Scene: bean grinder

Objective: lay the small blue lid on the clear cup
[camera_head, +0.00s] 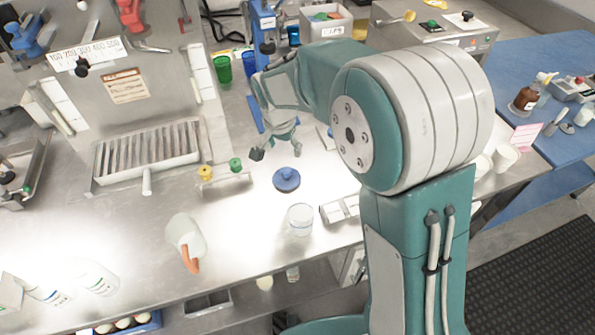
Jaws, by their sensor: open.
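The small blue lid (287,180) lies on the steel counter, a round disc with a knob on top. The clear cup (300,219) stands on the counter nearer the front edge, below the lid in the picture and apart from it. My gripper (276,153) is open and empty, just behind the lid and apart from it in the picture. Its height above the counter is hard to tell. My arm hides part of the counter to the right.
A white pitcher with an orange handle (187,241) stands left of the cup. A small box (340,208) lies right of the cup. Yellow and green knobs (235,165) sit left of the lid. Green and blue cups (222,68) stand at the back. A slotted drip tray (147,153) is further left.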

